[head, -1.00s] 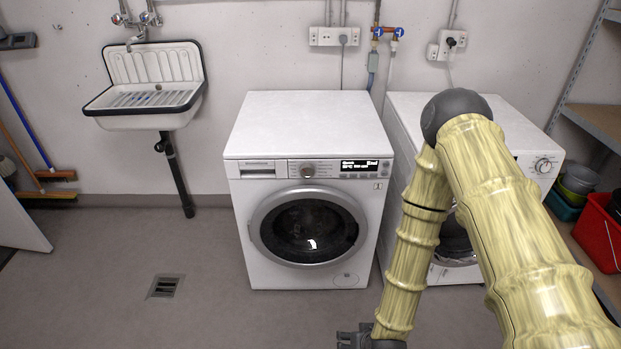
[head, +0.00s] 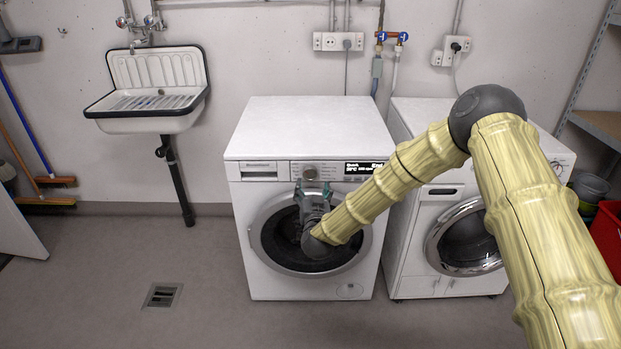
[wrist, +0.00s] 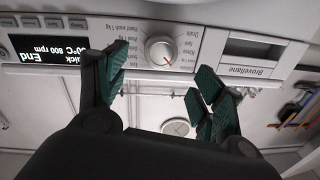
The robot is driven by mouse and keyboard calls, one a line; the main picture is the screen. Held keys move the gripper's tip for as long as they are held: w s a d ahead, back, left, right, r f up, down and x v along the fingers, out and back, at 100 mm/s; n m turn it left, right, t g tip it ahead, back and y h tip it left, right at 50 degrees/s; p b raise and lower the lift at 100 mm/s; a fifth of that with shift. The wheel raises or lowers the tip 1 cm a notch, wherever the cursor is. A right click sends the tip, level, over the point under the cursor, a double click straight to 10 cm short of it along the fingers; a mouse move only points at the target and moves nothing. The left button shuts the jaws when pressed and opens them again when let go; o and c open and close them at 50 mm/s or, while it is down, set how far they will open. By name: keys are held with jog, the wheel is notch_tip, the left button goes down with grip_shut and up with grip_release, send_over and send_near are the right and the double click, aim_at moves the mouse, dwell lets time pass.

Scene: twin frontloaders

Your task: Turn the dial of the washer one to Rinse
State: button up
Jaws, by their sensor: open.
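The washer on the left (head: 262,240) is white with a round dark door. Its silver dial (head: 310,173) sits on the top panel, just above my gripper. In the wrist view the picture is upside down and the dial (wrist: 161,52) shows a red pointer mark, with labels such as Rinse and Drain around it. The display (wrist: 42,50) beside it reads Quick, 800 rpm and End. My gripper (wrist: 158,80) is open, its green-padded fingers on either side of the dial and a little short of it. Whether a finger touches the panel I cannot tell.
A second white frontloader (head: 415,240) stands close on the right, partly behind my arm. A wall sink (head: 150,110) hangs at the left, and a floor drain (head: 162,295) lies in front. The floor before the washers is mostly clear.

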aim_at(311, 175)
jog(key=w, duration=0.7)
jog(key=shift+w+a, duration=0.25)
jog(key=c, duration=1)
